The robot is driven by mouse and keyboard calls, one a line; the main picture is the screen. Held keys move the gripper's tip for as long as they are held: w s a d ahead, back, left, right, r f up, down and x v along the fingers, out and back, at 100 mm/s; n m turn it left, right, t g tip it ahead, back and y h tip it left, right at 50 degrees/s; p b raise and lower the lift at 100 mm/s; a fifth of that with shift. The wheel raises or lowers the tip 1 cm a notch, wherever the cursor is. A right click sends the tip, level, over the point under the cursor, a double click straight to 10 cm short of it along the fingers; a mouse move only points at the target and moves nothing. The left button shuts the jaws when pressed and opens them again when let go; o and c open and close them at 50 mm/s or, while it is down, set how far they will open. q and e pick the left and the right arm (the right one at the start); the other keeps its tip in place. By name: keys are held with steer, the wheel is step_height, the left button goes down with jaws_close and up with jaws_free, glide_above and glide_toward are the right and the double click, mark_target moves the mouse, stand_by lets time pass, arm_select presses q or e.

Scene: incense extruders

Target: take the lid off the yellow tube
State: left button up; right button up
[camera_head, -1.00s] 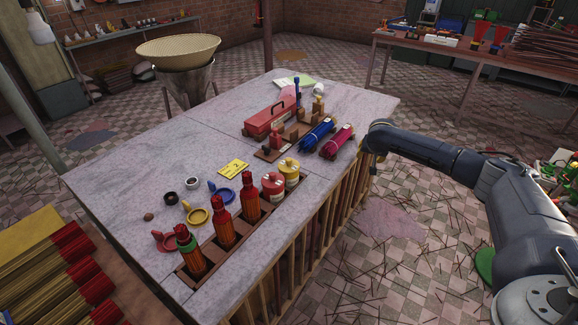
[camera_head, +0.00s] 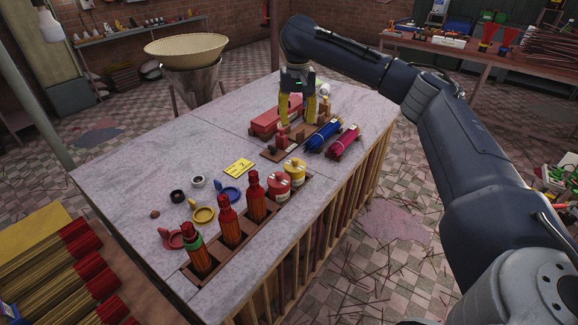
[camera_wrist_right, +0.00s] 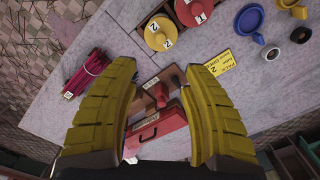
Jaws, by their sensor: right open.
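The yellow tube (camera_head: 293,174) stands in the wooden rack at the table's right edge, beside a red tube (camera_head: 279,186). A round yellow lid with a small knob sits on it. In the right wrist view the yellow lid (camera_wrist_right: 159,34) is at top centre, and the red lid (camera_wrist_right: 194,11) is next to it. My right gripper (camera_head: 297,119) is open and empty, pointing down above the far part of the table. It is beyond the yellow tube, over the red toolbox and wooden block. My left gripper is not in view.
The red toolbox (camera_head: 266,121), blue bundle (camera_head: 321,135) and magenta bundle (camera_head: 343,141) lie near the gripper. The table's left part is clear.

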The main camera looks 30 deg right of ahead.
glide_above(295, 159)
step_height(295, 159, down, 10)
steer(key=shift+s, duration=0.15)
steer(key=shift+f, duration=3.55)
steer(key=shift+c, duration=0.5)
jaws_close()
